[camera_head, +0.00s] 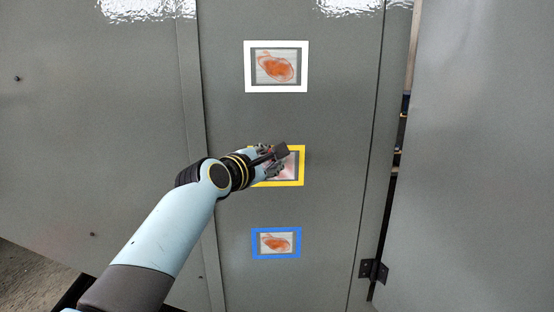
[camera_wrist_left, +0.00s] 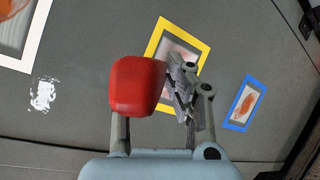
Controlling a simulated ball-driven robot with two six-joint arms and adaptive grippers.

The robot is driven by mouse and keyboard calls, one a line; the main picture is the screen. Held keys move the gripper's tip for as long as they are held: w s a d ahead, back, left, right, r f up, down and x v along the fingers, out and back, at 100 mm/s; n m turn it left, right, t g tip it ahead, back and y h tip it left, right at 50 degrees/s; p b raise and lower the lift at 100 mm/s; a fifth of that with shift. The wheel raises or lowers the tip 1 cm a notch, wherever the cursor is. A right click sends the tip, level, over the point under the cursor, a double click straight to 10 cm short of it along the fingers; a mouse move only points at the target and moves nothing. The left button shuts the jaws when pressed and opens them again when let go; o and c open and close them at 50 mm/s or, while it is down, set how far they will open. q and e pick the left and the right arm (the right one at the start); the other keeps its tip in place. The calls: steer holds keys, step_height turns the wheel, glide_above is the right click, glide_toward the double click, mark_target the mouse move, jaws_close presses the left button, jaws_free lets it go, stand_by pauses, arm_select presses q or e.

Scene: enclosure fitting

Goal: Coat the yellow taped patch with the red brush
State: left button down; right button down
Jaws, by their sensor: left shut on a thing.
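The yellow taped patch (camera_head: 302,167) is the middle one of three framed patches on the grey metal panel. Its inside looks pale pinkish, partly hidden behind my left gripper (camera_head: 276,160). In the left wrist view the yellow tape (camera_wrist_left: 158,36) shows beyond the gripper. My left gripper is shut on the red brush, whose red part (camera_wrist_left: 137,86) shows large between the fingers. In the head view a dark block, perhaps part of the brush, sticks up at the fingertips over the patch's upper edge. I cannot tell whether the brush touches the surface.
A white-taped patch (camera_head: 249,68) with an orange rust mark is above, and a blue-taped patch (camera_head: 256,245) with a similar mark is below. A dark hinge (camera_head: 373,270) and a gap edge the open panel (camera_head: 470,160) on the right. The panel around the patches is clear.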

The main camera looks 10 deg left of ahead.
arm_select(q)
steer(key=shift+s+a, duration=0.65)
steer(key=shift+a, duration=1.5)
steer(key=shift+w+d, duration=1.55)
steer(key=shift+d, duration=3.6)
steer(key=shift+s+a, duration=0.2)
steer(key=shift+a, duration=0.55)
steer(key=shift+s+a, duration=0.25)
steer(key=shift+a, duration=0.5)
steer(key=shift+s+a, duration=0.2)
steer(key=shift+a, duration=0.55)
steer(key=s+a, duration=0.1)
steer(key=a, duration=0.4)
steer(key=shift+s+a, duration=0.35)
steer(key=shift+a, duration=0.05)
steer(key=shift+s, duration=0.1)
steer(key=shift+s+d, duration=0.3)
steer(key=shift+s, duration=0.65)
steer(key=shift+s+d, duration=0.25)
steer(key=shift+s, duration=0.65)
steer(key=shift+s+d, duration=0.3)
steer(key=shift+s, duration=0.65)
